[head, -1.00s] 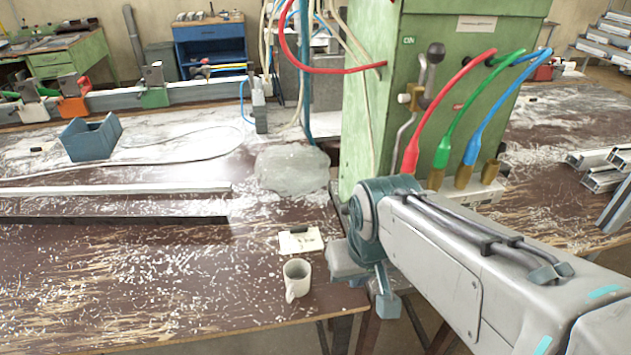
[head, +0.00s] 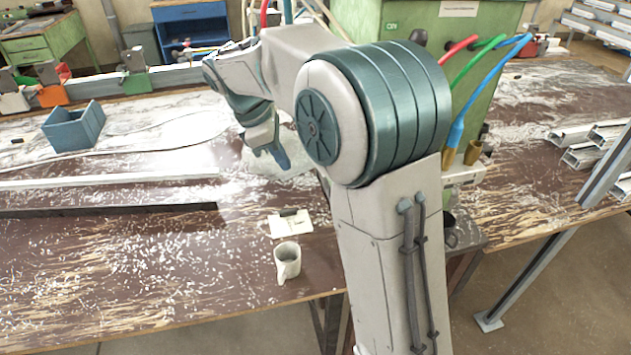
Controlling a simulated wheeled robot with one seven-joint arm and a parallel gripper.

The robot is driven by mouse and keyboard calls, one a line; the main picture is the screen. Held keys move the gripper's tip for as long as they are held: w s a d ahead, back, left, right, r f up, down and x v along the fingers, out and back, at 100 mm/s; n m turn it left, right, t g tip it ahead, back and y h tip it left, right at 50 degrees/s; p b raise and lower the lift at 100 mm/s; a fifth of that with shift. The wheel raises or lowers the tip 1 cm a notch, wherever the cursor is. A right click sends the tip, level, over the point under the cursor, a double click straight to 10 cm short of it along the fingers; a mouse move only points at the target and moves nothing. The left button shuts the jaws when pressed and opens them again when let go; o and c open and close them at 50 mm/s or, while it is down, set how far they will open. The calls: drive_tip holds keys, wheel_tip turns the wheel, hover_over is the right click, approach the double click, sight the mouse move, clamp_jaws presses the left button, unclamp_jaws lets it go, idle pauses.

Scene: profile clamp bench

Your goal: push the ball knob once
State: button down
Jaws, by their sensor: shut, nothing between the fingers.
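The ball knob (head: 421,38) is a dark, rounded top on the front of the green machine cabinet (head: 500,75). Only its upper part shows past my arm's big elbow joint, and its stem and mount are hidden. My gripper (head: 279,158) hangs down from the wrist, left of the elbow, above the clear plastic bag on the bench. Its blue fingertips look closed and hold nothing. It is well left of the knob and apart from it.
A grey mug (head: 287,262) and a small white card (head: 290,223) sit near the bench's front edge. A blue bin (head: 74,127) and long profiles (head: 110,184) lie to the left. Red, green and blue hoses (head: 464,108) run beside the knob. Metal profiles (head: 592,145) lie at right.

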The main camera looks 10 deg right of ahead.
drive_tip(key=shift+w+a, duration=0.15)
drive_tip(key=shift+w, duration=0.15)
drive_tip(key=s+d+f+p, duration=0.1)
drive_tip(key=d+f, duration=0.6)
drive_tip(key=f, duration=0.2)
drive_tip(key=shift+d, duration=0.4)
drive_tip(key=shift+s+f, duration=0.1)
drive_tip(key=shift+s, duration=0.05)
